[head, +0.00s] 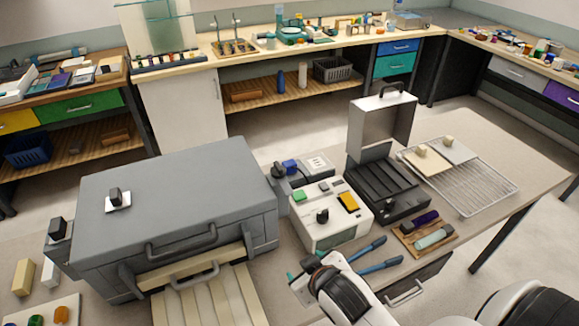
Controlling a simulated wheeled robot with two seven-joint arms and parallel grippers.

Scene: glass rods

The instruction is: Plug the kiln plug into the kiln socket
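The large grey kiln-like box (180,190) stands on the bench at the left, its handled front drawer (215,268) showing. A small blue block (291,166), possibly the kiln plug, sits by a black knob at the box's right back corner. Right beside it is a dark unit with a white plate (317,162), possibly the socket. I cannot tell whether blue block and unit are joined. My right gripper (308,268) is low in the middle, in front of the white control box, well apart from the blue block. Its fingertips are not clear. My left gripper is not in view.
The white control box (330,215) with knob and buttons stands between my gripper and the blue block. Blue-handled tools (372,256) lie beside the gripper. An open black case (385,185), a wire rack (470,185) and a wooden tray (425,235) fill the right.

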